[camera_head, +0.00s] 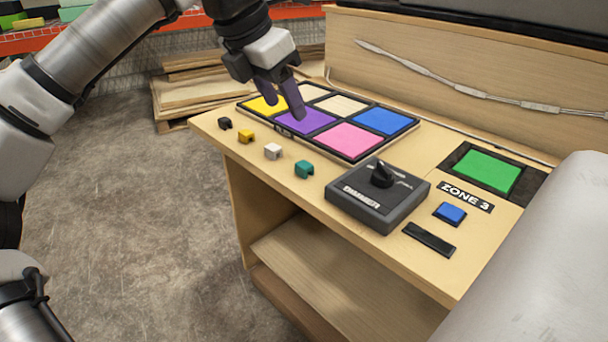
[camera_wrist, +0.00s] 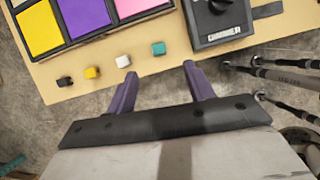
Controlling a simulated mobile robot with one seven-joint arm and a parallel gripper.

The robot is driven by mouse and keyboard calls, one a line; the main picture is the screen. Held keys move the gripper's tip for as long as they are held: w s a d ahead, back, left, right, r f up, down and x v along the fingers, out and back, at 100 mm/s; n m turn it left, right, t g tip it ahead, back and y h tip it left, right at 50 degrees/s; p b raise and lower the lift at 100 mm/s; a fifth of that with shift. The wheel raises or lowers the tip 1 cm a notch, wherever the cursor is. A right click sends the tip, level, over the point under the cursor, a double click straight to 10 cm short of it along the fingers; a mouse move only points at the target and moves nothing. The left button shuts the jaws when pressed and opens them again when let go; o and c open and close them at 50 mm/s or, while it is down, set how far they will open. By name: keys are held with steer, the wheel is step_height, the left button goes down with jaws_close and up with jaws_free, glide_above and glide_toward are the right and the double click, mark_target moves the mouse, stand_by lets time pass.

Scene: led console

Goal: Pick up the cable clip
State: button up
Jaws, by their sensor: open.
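Small block-like clips stand in a row along the bench's front left edge: black (camera_head: 225,123), yellow (camera_head: 246,136), white (camera_head: 273,151) and teal (camera_head: 304,169). Which is the cable clip I cannot tell. My gripper (camera_head: 284,110) is open and empty, fingers pointing down; in the head view it overlaps the purple pad. In the wrist view, the black (camera_wrist: 65,81), yellow (camera_wrist: 92,73), white (camera_wrist: 123,61) and teal (camera_wrist: 158,48) clips lie beyond my purple fingertips (camera_wrist: 160,70). The teal one appears between the fingertip lines, apart from both.
A framed panel of colored pads (camera_head: 351,138) lies behind the clips. A dark dimmer box (camera_head: 377,197) with a raised knob stands right of the teal clip. Further right are a blue block (camera_head: 450,213), a black strip (camera_head: 429,239) and a green pad (camera_head: 487,170).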

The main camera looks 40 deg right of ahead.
steer(key=b, duration=0.2)
glide_above(305, 164)
steer(key=a, duration=0.2)
step_height(305, 164, down, 8)
steer(key=shift+w+f, duration=0.1)
steer(key=shift+f, duration=0.15)
steer(key=b+x, duration=0.2)
steer(key=x, duration=0.3)
steer(key=shift+a+f, duration=0.1)
steer(key=shift+a, duration=0.05)
steer(key=c, duration=1)
